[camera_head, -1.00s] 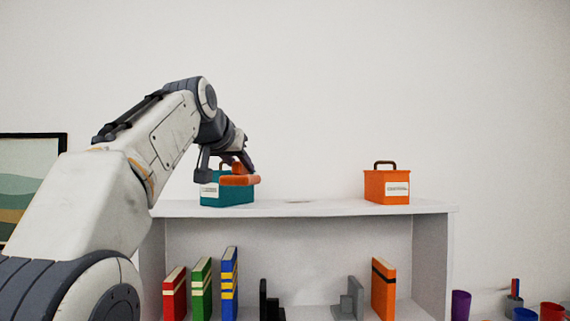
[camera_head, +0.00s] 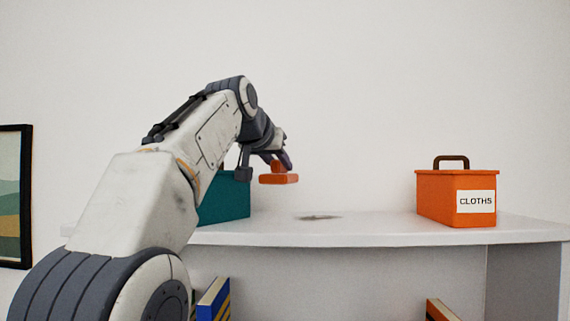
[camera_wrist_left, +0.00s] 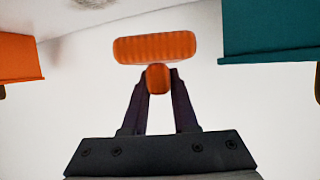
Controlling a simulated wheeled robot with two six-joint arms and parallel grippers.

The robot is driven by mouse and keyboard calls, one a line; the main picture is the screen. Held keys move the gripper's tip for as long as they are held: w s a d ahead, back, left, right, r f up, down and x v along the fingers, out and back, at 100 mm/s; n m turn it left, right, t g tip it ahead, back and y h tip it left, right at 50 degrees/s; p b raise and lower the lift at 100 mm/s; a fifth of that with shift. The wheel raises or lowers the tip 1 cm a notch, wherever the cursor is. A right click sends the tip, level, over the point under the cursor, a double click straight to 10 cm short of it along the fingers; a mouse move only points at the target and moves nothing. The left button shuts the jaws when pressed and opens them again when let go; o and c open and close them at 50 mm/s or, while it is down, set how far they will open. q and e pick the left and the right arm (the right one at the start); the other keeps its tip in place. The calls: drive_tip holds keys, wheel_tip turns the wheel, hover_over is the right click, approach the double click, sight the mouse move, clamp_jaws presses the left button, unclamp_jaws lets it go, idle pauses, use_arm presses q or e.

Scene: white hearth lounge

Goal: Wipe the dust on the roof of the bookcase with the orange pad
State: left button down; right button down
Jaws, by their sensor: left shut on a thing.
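My left gripper (camera_head: 272,163) is shut on the orange pad (camera_head: 280,180) by its knob and holds it above the roof of the white bookcase (camera_head: 380,231). In the left wrist view the gripper (camera_wrist_left: 158,80) has its fingers around the knob, with the pad (camera_wrist_left: 155,47) beyond them. A grey dust patch (camera_head: 319,217) lies on the roof, right of and below the pad in the head view. Part of the dust (camera_wrist_left: 95,2) shows at the top of the left wrist view. My right gripper is not in view.
A teal box (camera_head: 234,197) stands on the roof left of the dust, partly hidden behind my left arm. An orange box labelled CLOTHS (camera_head: 457,198) stands to the right. The roof between them is otherwise clear. Books (camera_head: 212,300) stand on the shelf below.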

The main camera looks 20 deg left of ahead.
use_arm(q)
drive_tip(key=shift+d+f, duration=0.15)
drive_tip(key=shift+f, duration=0.35)
wheel_tip(320, 180, down, 3)
drive_tip(key=shift+r, duration=0.15)
drive_tip(key=shift+s+f, duration=0.1)
drive_tip(key=shift+f, duration=0.9)
drive_tip(key=shift+f+b, duration=1.1)
drive_tip(key=shift+f, duration=0.05)
drive_tip(key=shift+w+d+p, duration=0.2)
drive_tip(key=shift+w+d, duration=0.05)
drive_tip(key=shift+d, duration=0.5)
drive_tip(key=shift+w+d+p, duration=0.2)
drive_tip(key=shift+d, duration=0.5)
drive_tip(key=shift+w+d+f, duration=0.1)
drive_tip(key=shift+w+d, duration=0.1)
drive_tip(key=shift+d, duration=0.5)
drive_tip(key=shift+w+d, duration=0.2)
drive_tip(key=shift+d, duration=0.45)
drive_tip(key=shift+w+d+f, duration=0.1)
drive_tip(key=shift+w+d, duration=0.1)
drive_tip(key=shift+d, duration=0.5)
